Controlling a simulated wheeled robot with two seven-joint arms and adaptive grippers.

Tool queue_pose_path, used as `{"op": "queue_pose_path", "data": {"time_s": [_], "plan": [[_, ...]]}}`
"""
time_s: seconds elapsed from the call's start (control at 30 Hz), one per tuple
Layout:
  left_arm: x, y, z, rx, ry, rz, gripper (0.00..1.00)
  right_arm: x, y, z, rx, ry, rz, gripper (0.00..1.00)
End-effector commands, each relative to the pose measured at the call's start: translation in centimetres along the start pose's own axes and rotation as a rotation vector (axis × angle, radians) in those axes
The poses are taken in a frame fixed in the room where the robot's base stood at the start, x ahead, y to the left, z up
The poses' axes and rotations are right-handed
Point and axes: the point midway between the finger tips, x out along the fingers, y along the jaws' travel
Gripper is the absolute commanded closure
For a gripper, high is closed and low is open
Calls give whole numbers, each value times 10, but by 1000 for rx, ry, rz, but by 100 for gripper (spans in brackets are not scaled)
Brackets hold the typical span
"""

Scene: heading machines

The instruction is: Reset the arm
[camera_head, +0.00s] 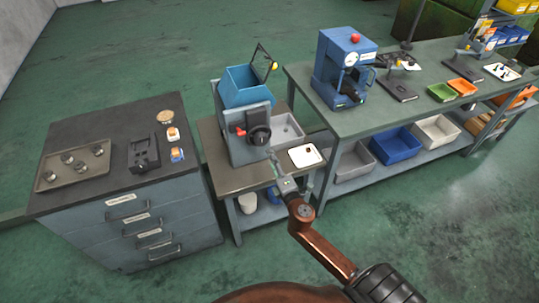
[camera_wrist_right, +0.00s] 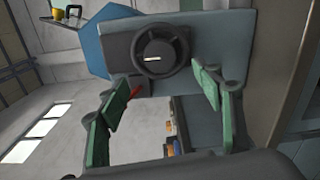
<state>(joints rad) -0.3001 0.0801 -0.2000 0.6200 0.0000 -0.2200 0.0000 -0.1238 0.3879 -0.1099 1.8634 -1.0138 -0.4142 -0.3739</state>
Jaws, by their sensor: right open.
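My right arm reaches in from the bottom right of the head view. Its gripper (camera_head: 287,174) is in front of the blue-grey machine (camera_head: 247,133) on the middle stand. In the right wrist view the right gripper (camera_wrist_right: 163,95) is open, its green-padded fingers apart with nothing between them. A black round dial (camera_wrist_right: 160,51) on the machine's front panel lies beyond the fingertips; it also shows in the head view (camera_head: 259,136). A red lever (camera_wrist_right: 136,90) sits by the left finger. I cannot tell whether that finger touches it. My left gripper is not in view.
A white-topped tray (camera_head: 305,155) and a grey bin (camera_head: 287,129) lie beside the machine. A drawer cabinet (camera_head: 140,225) with a tray of parts (camera_head: 73,165) stands left. A long bench (camera_head: 420,75) with a blue press (camera_head: 343,67) stands right. Floor in front is clear.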

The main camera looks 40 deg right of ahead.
Motion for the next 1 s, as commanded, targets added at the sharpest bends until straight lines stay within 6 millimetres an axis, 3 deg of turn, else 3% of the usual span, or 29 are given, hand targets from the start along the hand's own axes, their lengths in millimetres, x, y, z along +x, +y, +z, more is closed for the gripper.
{"op": "queue_pose_path", "data": {"time_s": [0.57, 0.67, 0.77, 0.87, 1.0], "plan": [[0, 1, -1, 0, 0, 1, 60, -3, 0, 0, 0, 0, 0, 40], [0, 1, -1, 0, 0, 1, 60, -2, -12, 0, 12, 0, -22, 40], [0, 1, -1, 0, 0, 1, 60, -2, -50, 0, 53, 2, -88, 40], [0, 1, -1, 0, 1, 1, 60, -6, -112, -1, 129, -1, -197, 40], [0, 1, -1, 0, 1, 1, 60, -26, -214, -3, 259, -22, -375, 40]]}}
